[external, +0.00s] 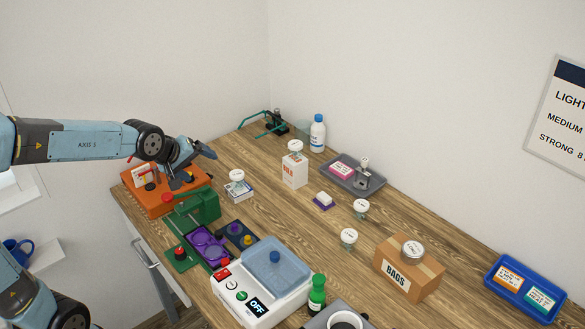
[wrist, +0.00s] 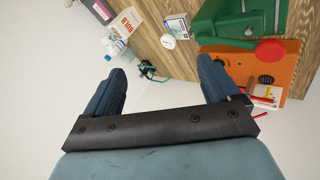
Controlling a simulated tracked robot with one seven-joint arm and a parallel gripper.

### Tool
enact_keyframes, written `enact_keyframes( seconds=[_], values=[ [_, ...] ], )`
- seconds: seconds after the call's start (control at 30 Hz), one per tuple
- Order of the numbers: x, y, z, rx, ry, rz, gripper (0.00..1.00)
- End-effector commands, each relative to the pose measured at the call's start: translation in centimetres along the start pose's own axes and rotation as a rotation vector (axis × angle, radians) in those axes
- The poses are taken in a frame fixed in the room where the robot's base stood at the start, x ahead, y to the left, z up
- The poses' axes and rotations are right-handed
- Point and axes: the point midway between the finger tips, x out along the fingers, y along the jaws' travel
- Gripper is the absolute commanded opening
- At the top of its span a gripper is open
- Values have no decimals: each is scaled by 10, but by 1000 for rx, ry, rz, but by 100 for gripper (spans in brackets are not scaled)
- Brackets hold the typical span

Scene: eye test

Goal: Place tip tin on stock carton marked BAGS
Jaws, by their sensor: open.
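The cardboard stock carton marked BAGS (external: 396,280) stands at the front right of the bench in the external view. A round tin with a pale lid (external: 413,250) sits on its top; I cannot read its lid clearly. I cannot tell which is the tip tin. My gripper (external: 203,157) is open and empty above the orange unit, far from the BAGS carton; its fingers show in the wrist view (wrist: 162,70).
The orange unit (external: 158,206) and green machine (external: 196,213) are below and beside my gripper. A white scale (external: 243,303), a green bottle (external: 316,295), a grey tray (external: 375,189) and a blue tray (external: 500,301) stand around. Bare wood lies mid-bench and right of the BAGS carton.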

Motion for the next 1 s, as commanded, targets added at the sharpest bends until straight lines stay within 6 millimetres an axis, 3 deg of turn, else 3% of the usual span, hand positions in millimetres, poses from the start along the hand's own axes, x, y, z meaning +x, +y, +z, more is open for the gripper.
enact_keyframes(
  seconds=[0.1, 0.3, 0.6, 0.8, 1.0],
  values=[
    [-39, -43, -26, 108, 45, -75, 89],
    [-101, -116, -46, 280, 66, -205, 89],
    [-182, -216, -37, 484, 14, -356, 89],
    [-206, -249, -23, 555, -27, -394, 89],
    [-210, -255, -20, 571, -39, -400, 89]
  ],
)
